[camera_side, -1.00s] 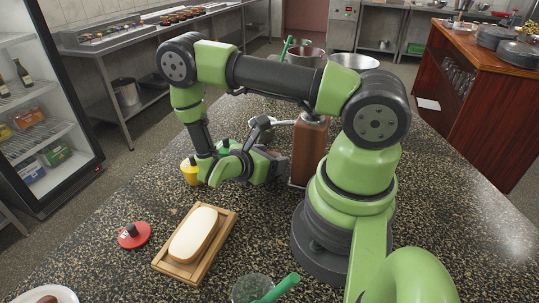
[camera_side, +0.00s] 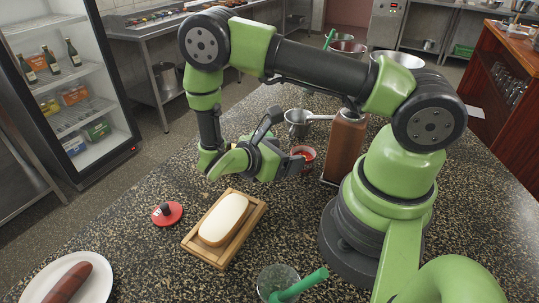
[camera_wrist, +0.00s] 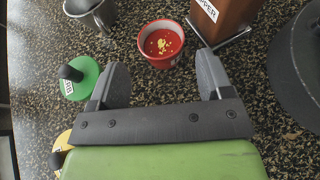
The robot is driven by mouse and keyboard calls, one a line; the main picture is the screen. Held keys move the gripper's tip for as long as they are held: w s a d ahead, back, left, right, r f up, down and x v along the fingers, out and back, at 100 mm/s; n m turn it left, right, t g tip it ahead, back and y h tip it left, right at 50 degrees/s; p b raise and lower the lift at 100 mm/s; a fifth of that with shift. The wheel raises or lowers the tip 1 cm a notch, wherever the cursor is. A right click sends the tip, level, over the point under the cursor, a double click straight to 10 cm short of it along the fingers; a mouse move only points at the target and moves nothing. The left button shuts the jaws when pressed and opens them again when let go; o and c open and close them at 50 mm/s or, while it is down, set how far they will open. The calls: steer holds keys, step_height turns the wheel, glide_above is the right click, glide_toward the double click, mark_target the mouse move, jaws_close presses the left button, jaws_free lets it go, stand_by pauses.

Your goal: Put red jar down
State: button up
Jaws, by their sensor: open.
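The red jar (camera_wrist: 161,44), a small red pot with red contents and yellow bits, stands upright on the counter in the wrist view. It also shows in the side view (camera_side: 307,153), partly hidden by my gripper. My gripper (camera_side: 284,143) is open and low over the counter. In the wrist view its two fingers (camera_wrist: 162,72) are spread wide, with the jar just beyond and between the tips. No clear contact shows. A red lid with a black knob (camera_side: 167,213) lies apart on the counter at the left.
A tall brown pepper container (camera_side: 345,146) stands close right of the jar; a metal pot (camera_side: 298,122) is behind. A green lid (camera_wrist: 80,78) lies left of the fingers. Bread (camera_side: 224,219) on a wooden board (camera_side: 218,258) and a plate with sausage (camera_side: 72,283) are in front.

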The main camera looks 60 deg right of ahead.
steer(key=v, duration=0.5)
steer(key=shift+r, duration=0.25)
steer(key=s+a+r+m+t+y, duration=0.2)
steer(key=r+m+t+y, duration=0.2)
steer(key=r, duration=0.4)
steer(key=s+a+r+m+t+y, duration=0.2)
steer(key=s+r+m+t+y, duration=0.1)
steer(key=r+m, duration=0.4)
steer(key=s+a+r+m+t+y, duration=0.2)
steer(key=r+m+t+y, duration=0.3)
steer(key=r, duration=0.4)
steer(key=shift+s+a+r+m+y, duration=0.2)
steer(key=shift+s+m+y, duration=0.55)
steer(key=shift+y, duration=0.45)
